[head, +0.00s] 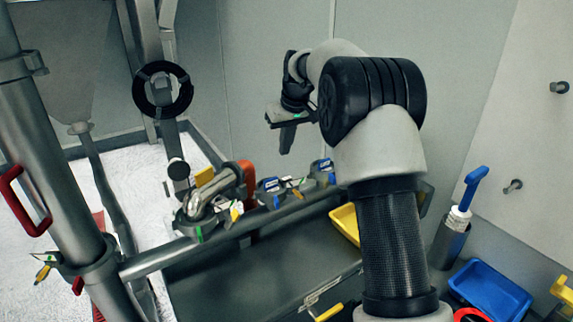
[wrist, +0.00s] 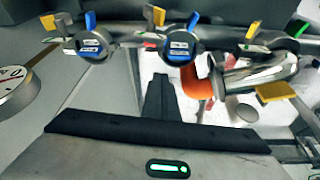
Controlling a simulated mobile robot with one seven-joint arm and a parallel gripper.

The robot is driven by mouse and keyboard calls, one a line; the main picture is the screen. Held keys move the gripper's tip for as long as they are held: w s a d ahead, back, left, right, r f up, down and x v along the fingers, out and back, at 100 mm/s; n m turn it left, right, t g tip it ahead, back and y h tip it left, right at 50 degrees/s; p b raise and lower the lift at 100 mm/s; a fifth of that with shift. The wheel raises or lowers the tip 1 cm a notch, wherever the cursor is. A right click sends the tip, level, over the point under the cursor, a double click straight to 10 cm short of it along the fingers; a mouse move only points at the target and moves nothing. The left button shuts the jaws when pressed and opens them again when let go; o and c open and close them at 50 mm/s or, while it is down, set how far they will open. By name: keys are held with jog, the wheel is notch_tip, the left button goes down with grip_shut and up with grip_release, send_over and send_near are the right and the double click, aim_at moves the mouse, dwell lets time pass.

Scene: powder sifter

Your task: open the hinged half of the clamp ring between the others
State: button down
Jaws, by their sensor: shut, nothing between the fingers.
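Several clamp rings sit in a row along a horizontal pipe (head: 160,262). The middle clamp ring (head: 270,190) has a blue face with a white label and coloured tabs; it also shows in the wrist view (wrist: 178,47). A similar blue ring (head: 322,170) is on one side, at left in the wrist view (wrist: 88,45). On the other side, a ring (head: 192,226) sits by a shiny pipe elbow. I cannot tell how far the middle ring's hinged half stands open. My gripper (head: 286,150) is shut and empty, above and apart from the rings; its dark fingers (wrist: 157,98) point towards the middle one.
An orange-red bent part (head: 247,180) stands close beside the middle ring. A shiny pipe elbow (head: 218,190) is left of it. A yellow tray (head: 344,222) lies below the pipe at right. A white-faced dial (wrist: 15,86) is at left in the wrist view.

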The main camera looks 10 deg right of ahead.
aim_at(286, 187)
jog(key=p+x, duration=0.1)
jog(key=x, duration=0.9)
jog(key=shift+a, duration=0.1)
jog(key=s, duration=0.1)
jog(key=s+d, duration=0.1)
jog(key=s, duration=0.1)
jog(key=shift+r, duration=0.2)
jog(key=shift+s+d+f, duration=0.1)
jog(key=shift+s, duration=0.35)
jog(key=shift+s, duration=0.15)
